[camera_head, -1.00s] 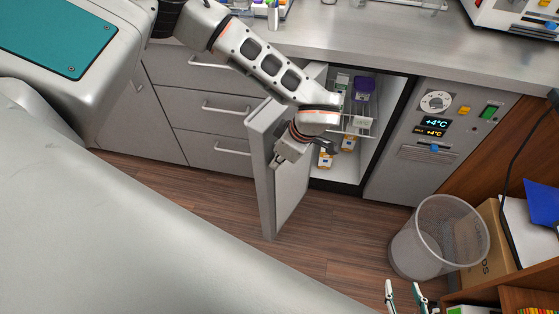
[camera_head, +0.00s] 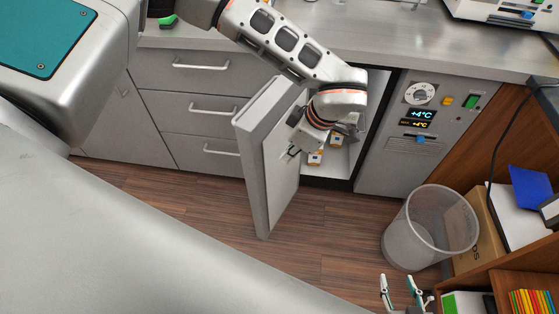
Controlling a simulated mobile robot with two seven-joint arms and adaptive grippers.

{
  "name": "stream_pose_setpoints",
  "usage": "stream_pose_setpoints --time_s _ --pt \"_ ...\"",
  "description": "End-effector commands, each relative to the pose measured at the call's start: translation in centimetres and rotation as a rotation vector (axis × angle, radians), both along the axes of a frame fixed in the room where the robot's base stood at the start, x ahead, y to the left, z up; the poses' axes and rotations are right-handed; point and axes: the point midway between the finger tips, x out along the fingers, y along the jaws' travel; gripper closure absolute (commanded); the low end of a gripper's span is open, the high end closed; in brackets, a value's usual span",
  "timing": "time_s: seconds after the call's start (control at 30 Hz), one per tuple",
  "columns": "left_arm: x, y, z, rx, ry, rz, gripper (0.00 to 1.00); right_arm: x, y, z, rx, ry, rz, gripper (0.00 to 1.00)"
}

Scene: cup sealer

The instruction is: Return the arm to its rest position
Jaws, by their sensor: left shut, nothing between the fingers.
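My left arm comes in from the upper left and reaches down over the counter front. My left gripper (camera_head: 300,142) is shut and empty. It is in front of the inner face of the open fridge door (camera_head: 262,170); I cannot tell whether it touches the door. My wrist covers much of the fridge opening. Small bottles with orange and white labels (camera_head: 314,158) stand low inside the fridge.
Drawers (camera_head: 200,95) are left of the fridge, and a control panel (camera_head: 417,125) is right of it. A mesh bin (camera_head: 428,232) stands on the floor by a shelf. The worktop (camera_head: 400,35) runs above.

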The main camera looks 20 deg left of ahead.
Motion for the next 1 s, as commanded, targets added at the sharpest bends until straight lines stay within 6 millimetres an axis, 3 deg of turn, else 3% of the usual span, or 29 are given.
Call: stream_pose_setpoints --time_s 0.1,0.27,0.5,0.6,0.67,0.77,0.9,1.0 --pt "-0.1 -0.6 1.6 0.001 -0.001 -0.001 1.00 0.1 0.0 0.1 0.001 -0.002 0.000 0.60" --pt "-0.1 -1.0 2.5 0.001 0.000 -0.001 1.00 0.2 0.0 0.3 0.001 -0.006 0.000 0.60" --pt "-0.3 -1.2 2.6 -0.002 0.005 -0.001 1.00 0.3 0.1 0.6 0.004 -0.010 0.000 0.60" --pt "-1.4 -2.3 1.8 -0.035 0.035 -0.005 1.00 0.3 0.1 0.6 0.004 -0.010 0.000 0.60" --pt "-2.8 -3.9 0.9 -0.079 0.075 -0.010 1.00 0.3 0.1 0.5 0.004 -0.010 0.000 0.60" --pt "-6.5 -7.9 -0.9 -0.195 0.174 -0.011 1.00 0.3 0.1 0.5 0.003 -0.010 0.000 0.60" --pt "-13.1 -15.0 -2.0 -0.410 0.352 0.013 1.00 0.2 0.1 0.4 0.003 -0.008 -0.001 0.60" --pt "-17.7 -20.1 -1.2 -0.574 0.488 0.055 1.00 0.2 0.1 0.3 0.002 -0.006 -0.001 0.60"
